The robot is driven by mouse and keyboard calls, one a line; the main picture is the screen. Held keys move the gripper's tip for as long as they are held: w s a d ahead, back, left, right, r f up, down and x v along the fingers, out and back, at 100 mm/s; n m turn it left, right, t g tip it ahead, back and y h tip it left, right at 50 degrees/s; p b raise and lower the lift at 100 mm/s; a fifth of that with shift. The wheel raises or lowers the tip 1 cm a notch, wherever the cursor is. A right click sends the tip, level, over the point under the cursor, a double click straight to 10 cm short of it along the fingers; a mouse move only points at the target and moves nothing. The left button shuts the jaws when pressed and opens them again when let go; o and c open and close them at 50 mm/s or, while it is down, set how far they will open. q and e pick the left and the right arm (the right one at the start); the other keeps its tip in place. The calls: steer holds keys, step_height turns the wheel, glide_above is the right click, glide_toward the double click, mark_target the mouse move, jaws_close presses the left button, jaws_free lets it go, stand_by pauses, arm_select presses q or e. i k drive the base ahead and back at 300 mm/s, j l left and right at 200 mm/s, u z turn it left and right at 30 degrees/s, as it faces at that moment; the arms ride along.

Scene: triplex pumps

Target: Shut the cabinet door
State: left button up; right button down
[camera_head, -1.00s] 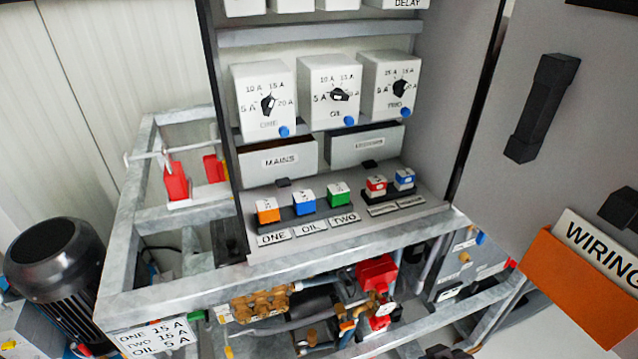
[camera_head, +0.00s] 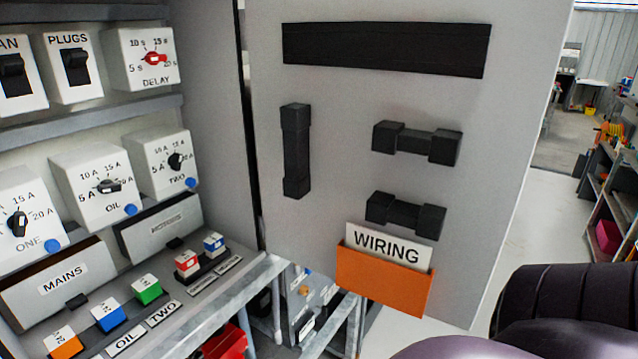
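The grey cabinet door (camera_head: 345,105) stands open to the right of the cabinet, its inner face towards me. It carries a long black strip (camera_head: 385,50), an upright black handle (camera_head: 295,151), two level black handles (camera_head: 416,143) and an orange pocket (camera_head: 384,279) with a WIRING card. The cabinet (camera_head: 205,80) is open at the left, with dials, switches and coloured buttons inside. Part of my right arm shows dark at the lower right, in front of the floor beyond the door. Neither gripper is in view.
A metal frame (camera_head: 225,305) with pipes and a red part (camera_head: 226,343) lies below the cabinet. Shelves (camera_head: 606,185) with goods stand at the far right. Open floor (camera_head: 535,225) lies between the door and the shelves.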

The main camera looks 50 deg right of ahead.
mark_target(420, 122)
steer(key=k+l+u, duration=0.1)
steer(key=l, duration=0.3)
steer(key=k+l+u, duration=0.1)
steer(key=l, duration=0.35)
steer(key=k+l+u, duration=0.1)
steer(key=l, duration=0.3)
steer(key=k+l, duration=0.15)
steer(key=l, duration=0.25)
steer(key=k+l+u, duration=0.15)
steer(key=l, duration=0.25)
steer(key=k+l+u, duration=0.1)
steer(key=l, duration=0.3)
steer(key=k+l+u, duration=0.1)
steer(key=l, duration=0.25)
steer(key=l+u, duration=0.15)
steer(key=l, duration=0.25)
steer(key=k+l+u, duration=0.1)
steer(key=l, duration=0.3)
steer(key=k+l+u, duration=0.15)
steer(key=l, duration=0.25)
